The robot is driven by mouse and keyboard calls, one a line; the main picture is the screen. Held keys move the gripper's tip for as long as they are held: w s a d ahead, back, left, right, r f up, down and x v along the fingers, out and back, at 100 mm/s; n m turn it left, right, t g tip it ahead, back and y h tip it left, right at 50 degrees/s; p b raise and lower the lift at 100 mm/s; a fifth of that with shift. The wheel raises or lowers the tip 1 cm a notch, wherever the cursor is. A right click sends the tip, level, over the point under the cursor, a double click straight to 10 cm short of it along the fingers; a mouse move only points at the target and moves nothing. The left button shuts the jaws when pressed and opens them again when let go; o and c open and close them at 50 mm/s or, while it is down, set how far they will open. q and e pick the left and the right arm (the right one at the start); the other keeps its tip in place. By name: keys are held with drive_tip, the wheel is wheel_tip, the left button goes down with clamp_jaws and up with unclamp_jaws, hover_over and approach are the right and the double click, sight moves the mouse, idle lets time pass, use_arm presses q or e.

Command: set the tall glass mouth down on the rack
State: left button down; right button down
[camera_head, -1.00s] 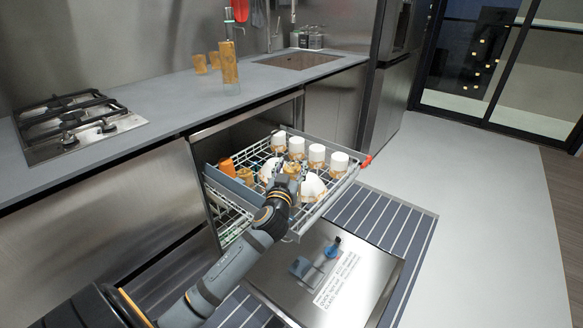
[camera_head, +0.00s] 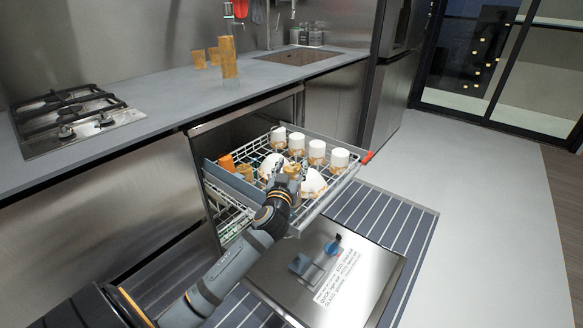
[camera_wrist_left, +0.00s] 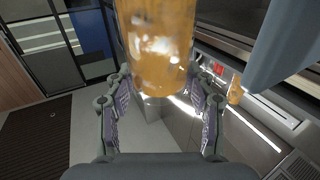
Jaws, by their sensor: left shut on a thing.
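My left gripper (camera_head: 291,174) is over the pulled-out dishwasher rack (camera_head: 334,196), near its front. In the left wrist view the gripper (camera_wrist_left: 160,112) is shut on an amber glass, the tall glass (camera_wrist_left: 160,45), whose upper end runs out of the picture. In the head view the gripper hides most of the glass. I cannot tell which end is the mouth, or whether it touches the rack wires. My right gripper is not in view.
Several white cups (camera_head: 317,149) stand along the rack's far side. White bowls (camera_head: 313,185) lie beside my gripper, and an orange cup (camera_head: 227,163) stands at the left. The open dishwasher door (camera_head: 350,300) is below. A tall amber vessel (camera_head: 228,60) stands on the counter.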

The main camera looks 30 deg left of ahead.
use_arm(q)
drive_tip(key=shift+f, duration=0.15)
drive_tip(key=shift+f+b, duration=0.3)
drive_tip(key=shift+b, duration=0.15)
drive_tip(key=shift+c, duration=2)
unclamp_jaws()
drive_tip(key=shift+s, duration=0.1)
drive_tip(key=v, duration=1.2)
